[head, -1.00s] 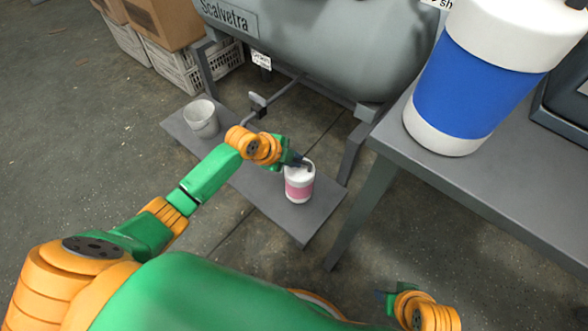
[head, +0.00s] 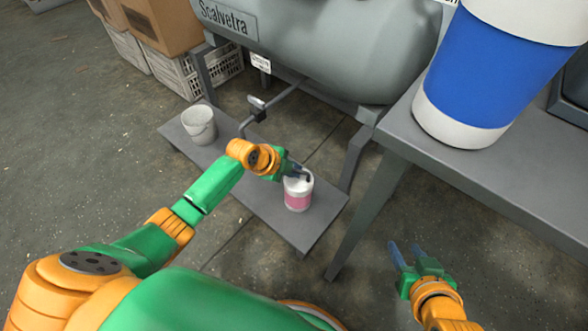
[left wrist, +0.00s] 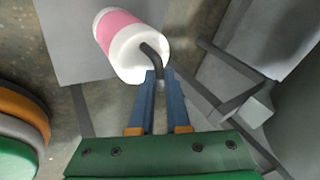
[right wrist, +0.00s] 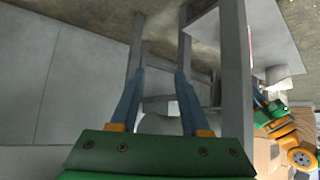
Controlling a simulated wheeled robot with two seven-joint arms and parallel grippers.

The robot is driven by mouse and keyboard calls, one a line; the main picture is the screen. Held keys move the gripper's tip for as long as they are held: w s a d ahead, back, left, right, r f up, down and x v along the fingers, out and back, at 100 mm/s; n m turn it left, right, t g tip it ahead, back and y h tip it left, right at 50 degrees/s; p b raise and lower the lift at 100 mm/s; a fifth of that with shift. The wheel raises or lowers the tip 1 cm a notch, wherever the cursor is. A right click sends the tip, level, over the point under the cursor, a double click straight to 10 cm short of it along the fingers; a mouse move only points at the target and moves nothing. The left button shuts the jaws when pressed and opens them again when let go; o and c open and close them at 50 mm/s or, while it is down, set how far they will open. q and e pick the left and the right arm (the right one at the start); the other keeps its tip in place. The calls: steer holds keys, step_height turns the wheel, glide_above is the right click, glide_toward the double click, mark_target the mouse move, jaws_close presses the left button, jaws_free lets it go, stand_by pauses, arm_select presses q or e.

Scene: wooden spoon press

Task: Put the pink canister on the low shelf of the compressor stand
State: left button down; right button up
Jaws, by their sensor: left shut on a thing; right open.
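The pink canister (head: 297,195), white with a pink band, is upright over the near right part of the low shelf (head: 262,205) of the compressor stand. I cannot tell whether its base touches the shelf. My left gripper (head: 305,176) is shut on the canister's dark bent handle at the top. In the left wrist view the fingertips (left wrist: 157,74) close around this handle (left wrist: 152,55), with the canister (left wrist: 117,37) beyond them. My right gripper (head: 405,246) is open and empty, low in front of the workbench; it also shows in the right wrist view (right wrist: 160,75).
A white bucket (head: 199,125) stands on the far left of the shelf. The grey compressor tank (head: 325,45) hangs above and behind. A workbench (head: 480,185) with a large blue-and-white container (head: 490,75) is at right. Crates and boxes (head: 165,25) stand at back left.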

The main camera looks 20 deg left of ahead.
arm_select(q)
steer(key=c, duration=1.3)
jaws_free()
steer(key=o, duration=0.4)
